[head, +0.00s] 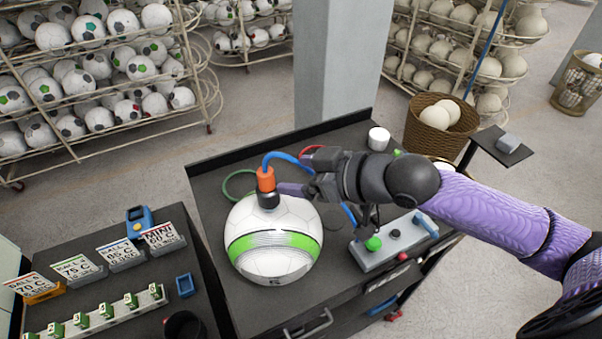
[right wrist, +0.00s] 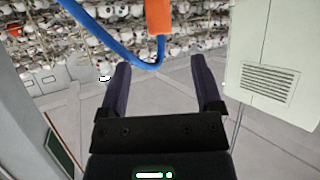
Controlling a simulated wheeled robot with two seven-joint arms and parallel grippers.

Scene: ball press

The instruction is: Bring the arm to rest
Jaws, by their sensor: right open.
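My right arm reaches in from the right in the head view, and my right gripper (head: 285,189) is over the table (head: 345,145), close to the orange and black fitting (head: 266,182) on top of the ball press. In the right wrist view my right gripper (right wrist: 165,85) has its two dark fingers spread apart with nothing between them. The orange fitting (right wrist: 158,16) with its blue hose hangs beyond the fingertips there. Below the fitting in the head view is a white ball (head: 275,265) with a green band. My left gripper does not show.
A grey control box (head: 385,248) with a green button is right of the ball. A white cup (head: 378,138) stands at the table's back. A wicker basket (head: 432,140) holds pale balls. A left table (head: 110,290) carries label cards and a blue device (head: 139,218).

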